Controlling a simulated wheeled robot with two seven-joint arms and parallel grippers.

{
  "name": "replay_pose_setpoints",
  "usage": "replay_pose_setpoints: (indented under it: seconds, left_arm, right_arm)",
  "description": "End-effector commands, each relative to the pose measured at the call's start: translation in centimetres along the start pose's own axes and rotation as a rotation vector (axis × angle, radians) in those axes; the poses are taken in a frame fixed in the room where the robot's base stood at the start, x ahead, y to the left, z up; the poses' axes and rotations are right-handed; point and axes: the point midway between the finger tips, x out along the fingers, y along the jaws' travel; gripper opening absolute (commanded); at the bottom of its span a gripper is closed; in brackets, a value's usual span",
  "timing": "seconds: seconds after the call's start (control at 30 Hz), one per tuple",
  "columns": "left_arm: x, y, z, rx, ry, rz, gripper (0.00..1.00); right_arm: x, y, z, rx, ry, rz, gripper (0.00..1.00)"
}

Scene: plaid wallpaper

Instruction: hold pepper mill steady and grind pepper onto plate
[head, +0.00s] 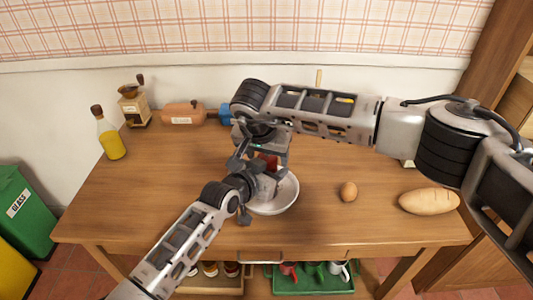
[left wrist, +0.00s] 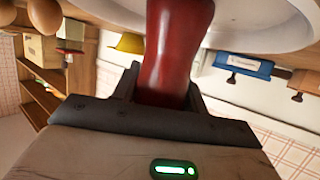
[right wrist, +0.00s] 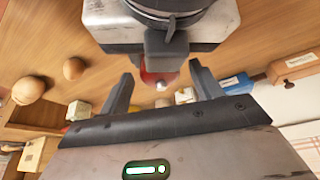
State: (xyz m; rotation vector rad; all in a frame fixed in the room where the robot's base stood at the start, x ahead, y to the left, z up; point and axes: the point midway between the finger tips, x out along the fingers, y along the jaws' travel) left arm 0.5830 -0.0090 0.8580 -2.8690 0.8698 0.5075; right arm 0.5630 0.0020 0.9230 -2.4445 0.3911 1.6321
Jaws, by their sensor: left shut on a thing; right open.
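The red pepper mill (left wrist: 178,40) stands between my left gripper's fingers, which are shut on its body in the left wrist view. In the head view a bit of the mill (head: 271,161) shows between both grippers; the rest is hidden. My left gripper (head: 263,185) is over the white plate (head: 289,197), whose rim also shows in the left wrist view (left wrist: 262,25). My right gripper (right wrist: 163,90) is open above the mill.
An egg (head: 348,191) and a bread loaf (head: 429,201) lie right of the plate. The table (head: 150,190) is clear at left.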

Motion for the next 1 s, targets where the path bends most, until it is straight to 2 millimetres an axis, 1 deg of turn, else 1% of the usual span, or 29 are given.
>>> replay_pose_setpoints:
  seconds: [0.23, 0.27, 0.3, 0.37, 0.4, 0.43, 0.6, 0.67, 0.83, 1.0]
  left_arm:
    - [0.0, -0.05, 0.0, 0.001, 0.0, -0.001, 0.17]
    - [0.0, -0.05, 0.0, 0.001, 0.0, -0.001, 0.17]
    - [0.0, -0.05, 0.0, 0.001, 0.0, -0.001, 0.17]
    - [0.0, -0.05, 0.0, 0.001, 0.0, -0.001, 0.17]
    - [-0.01, -0.05, 0.0, 0.001, 0.0, -0.001, 0.17]
    - [-0.01, -0.05, 0.0, 0.001, 0.0, -0.001, 0.17]
    - [-0.01, -0.05, -0.01, 0.001, 0.0, -0.001, 0.17]
    - [-0.01, -0.05, -0.01, 0.001, 0.0, -0.001, 0.17]
    - [0.0, -0.04, -0.01, 0.001, 0.0, -0.001, 0.17]
    - [0.0, -0.03, 0.0, 0.001, 0.0, -0.001, 0.17]
  right_arm:
    - [0.09, -0.03, 0.01, 0.0, 0.0, -0.001, 0.65]
    - [0.09, -0.03, 0.01, 0.0, 0.0, -0.001, 0.62]
    - [0.09, -0.03, 0.01, 0.0, 0.0, -0.001, 0.51]
    - [0.08, -0.03, 0.01, 0.0, 0.0, -0.001, 0.34]
    - [0.08, -0.03, 0.01, 0.0, 0.0, -0.001, 0.23]
    - [0.07, -0.03, 0.01, 0.0, 0.0, -0.001, 0.19]
    - [0.03, -0.13, 0.03, 0.03, -0.001, 0.012, 0.19]
    - [0.02, -0.22, 0.01, 0.084, -0.001, 0.035, 0.19]
    - [-0.01, -0.38, -0.06, 0.292, 0.001, 0.123, 0.19]
    - [0.04, -0.33, -0.07, 0.381, 0.0, 0.159, 0.19]
